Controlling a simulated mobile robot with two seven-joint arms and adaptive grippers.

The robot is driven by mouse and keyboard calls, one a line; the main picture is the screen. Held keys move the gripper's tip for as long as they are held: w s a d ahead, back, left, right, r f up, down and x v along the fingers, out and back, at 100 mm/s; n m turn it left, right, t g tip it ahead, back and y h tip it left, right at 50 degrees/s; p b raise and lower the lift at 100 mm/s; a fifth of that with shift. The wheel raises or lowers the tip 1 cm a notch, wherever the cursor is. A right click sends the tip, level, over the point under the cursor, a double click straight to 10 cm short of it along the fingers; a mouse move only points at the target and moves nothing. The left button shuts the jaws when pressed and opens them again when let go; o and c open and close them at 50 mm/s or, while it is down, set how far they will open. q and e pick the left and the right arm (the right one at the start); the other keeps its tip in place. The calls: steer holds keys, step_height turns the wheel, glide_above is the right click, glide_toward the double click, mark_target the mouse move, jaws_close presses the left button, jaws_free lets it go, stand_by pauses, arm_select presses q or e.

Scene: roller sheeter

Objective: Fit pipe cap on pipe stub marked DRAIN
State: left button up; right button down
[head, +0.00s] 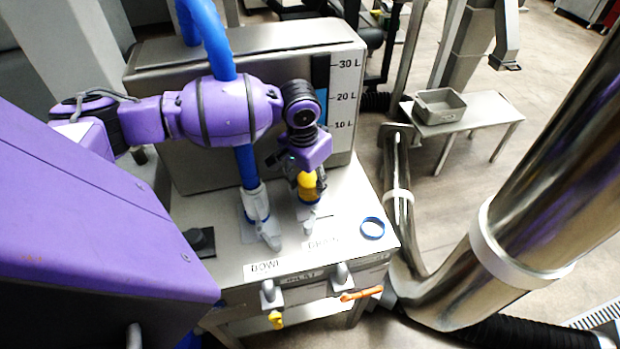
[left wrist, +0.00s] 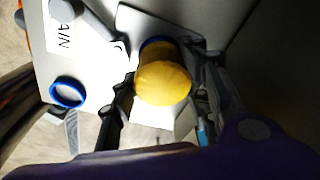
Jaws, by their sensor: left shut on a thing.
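The yellow pipe cap (head: 308,187) is between the fingers of my left gripper (head: 306,176), which is shut on it. The cap is at the pipe position behind the DRAIN label (head: 322,244). In the left wrist view, the round yellow cap (left wrist: 163,84) lies between the dark fingers, with a bit of blue showing at its far edge. The DRAIN stub is mostly hidden by the cap and gripper, and I cannot tell whether the cap sits on it or just above it. My right gripper is not in view.
A loose blue ring (head: 373,228) lies on the steel top, right of the label. A blue pipe with a grey valve (head: 257,212) stands left, behind the BOWL label (head: 267,267). The steel tank (head: 345,75) rises behind. A large shiny pipe (head: 535,190) is at right.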

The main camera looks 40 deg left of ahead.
arm_select(q)
steer(key=o, duration=1.2)
steer(key=r, duration=0.4)
steer(key=s+r, duration=0.1)
steer(key=r, duration=0.7)
steer(key=shift+s, duration=0.25)
